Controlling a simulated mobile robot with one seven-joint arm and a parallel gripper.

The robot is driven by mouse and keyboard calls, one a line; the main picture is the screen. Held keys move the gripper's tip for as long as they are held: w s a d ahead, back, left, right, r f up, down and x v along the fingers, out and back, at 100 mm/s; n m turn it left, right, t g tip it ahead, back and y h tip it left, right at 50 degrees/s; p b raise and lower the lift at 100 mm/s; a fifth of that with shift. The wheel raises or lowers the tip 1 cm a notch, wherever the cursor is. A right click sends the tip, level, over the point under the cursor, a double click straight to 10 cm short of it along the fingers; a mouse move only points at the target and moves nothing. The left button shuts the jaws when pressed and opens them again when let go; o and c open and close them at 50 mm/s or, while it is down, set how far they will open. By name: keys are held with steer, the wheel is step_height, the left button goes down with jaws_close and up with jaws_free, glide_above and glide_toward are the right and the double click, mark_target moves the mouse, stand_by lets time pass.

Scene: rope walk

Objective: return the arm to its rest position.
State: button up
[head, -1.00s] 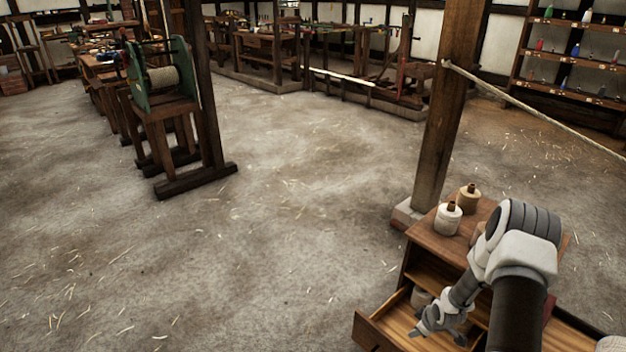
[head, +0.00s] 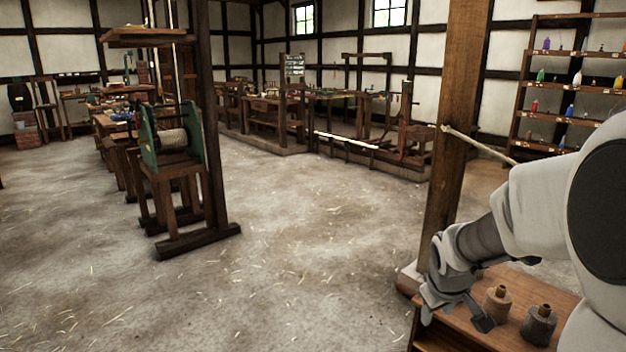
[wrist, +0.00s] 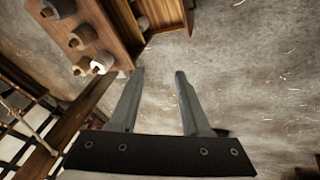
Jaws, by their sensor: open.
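My gripper (head: 457,316) is raised at the lower right of the head view, in front of the wooden post and by the near corner of the wooden cabinet. In the wrist view its two fingers (wrist: 160,72) are spread apart, with nothing between them but bare floor. My arm comes in from the right edge and hides part of the cabinet top. No held object shows in either view.
The wooden cabinet (head: 455,325) bears a beige spool (head: 497,306) and a dark grey spool (head: 539,326); the wrist view shows several spools and an open drawer (wrist: 165,14). A post (head: 455,130) with a rope (head: 478,143) stands behind.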

steer(key=s+a+r+m+y, duration=0.15)
steer(key=s+a+r, duration=0.4)
steer(key=s, duration=0.55)
steer(key=s+a+r+m+y, duration=0.1)
steer(key=s+a+r+m, duration=0.1)
steer(key=s+a+r, duration=0.6)
steer(key=s+d+r+p, duration=0.1)
steer(key=r+p, duration=0.7)
steer(key=p, duration=0.1)
steer(key=s+d+r+p, duration=0.1)
steer(key=d+r+p, duration=0.1)
steer(key=r+p, duration=0.6)
steer(key=shift+s+t+p, duration=0.35)
steer(key=shift+t+p, duration=0.05)
steer(key=shift+p, duration=0.4)
steer(key=shift+d+h, duration=0.15)
steer(key=shift+h, duration=0.1)
